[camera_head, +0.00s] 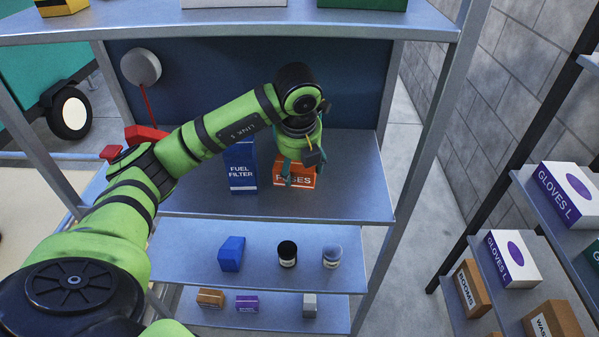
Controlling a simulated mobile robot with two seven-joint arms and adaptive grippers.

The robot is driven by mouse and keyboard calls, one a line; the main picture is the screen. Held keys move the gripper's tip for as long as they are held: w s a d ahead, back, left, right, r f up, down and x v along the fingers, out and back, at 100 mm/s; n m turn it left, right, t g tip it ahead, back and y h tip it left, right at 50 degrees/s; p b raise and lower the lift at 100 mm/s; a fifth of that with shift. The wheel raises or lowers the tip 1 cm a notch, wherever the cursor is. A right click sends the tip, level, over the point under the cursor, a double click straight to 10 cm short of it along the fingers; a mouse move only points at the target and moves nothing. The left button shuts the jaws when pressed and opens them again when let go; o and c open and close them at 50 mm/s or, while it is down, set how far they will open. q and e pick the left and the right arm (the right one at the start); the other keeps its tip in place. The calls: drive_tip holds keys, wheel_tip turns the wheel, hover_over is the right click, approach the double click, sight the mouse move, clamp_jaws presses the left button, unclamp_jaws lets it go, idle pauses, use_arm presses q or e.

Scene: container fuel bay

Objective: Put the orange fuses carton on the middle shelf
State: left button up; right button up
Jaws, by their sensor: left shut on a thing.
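The orange fuses carton (296,181) is at the shelf board (345,190) below the top one, right of the blue fuel filter carton (243,167). My left gripper (301,166) points down and is shut on the orange carton from above, its fingers covering part of the label. The carton looks upright. I cannot tell whether its base touches the board or hangs just above it. A small gap separates it from the blue carton. My right gripper is not in view.
The top shelf (300,25) hangs over the arm. A lower shelf holds a blue container (231,253), a dark jar (287,254) and a grey-blue jar (332,257). The board right of the orange carton is clear. Another rack with glove boxes (510,257) stands at right.

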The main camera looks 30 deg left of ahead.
sight(300, 177)
use_arm(q)
wheel_tip(300, 177, down, 3)
drive_tip(key=shift+s+r+p, duration=0.1)
drive_tip(key=shift+r+p, duration=0.05)
drive_tip(key=shift+p, duration=0.3)
drive_tip(key=shift+w+f+p, duration=0.2)
drive_tip(key=shift+f+p, duration=0.05)
drive_tip(key=shift+p, duration=0.15)
drive_tip(key=shift+a+f, duration=0.1)
drive_tip(key=shift+f, duration=0.1)
drive_tip(key=shift+f, duration=0.1)
drive_tip(key=shift+f+b, duration=0.15)
drive_tip(key=shift+b, duration=0.15)
drive_tip(key=o, duration=1.1)
drive_tip(key=shift+o, duration=0.2)
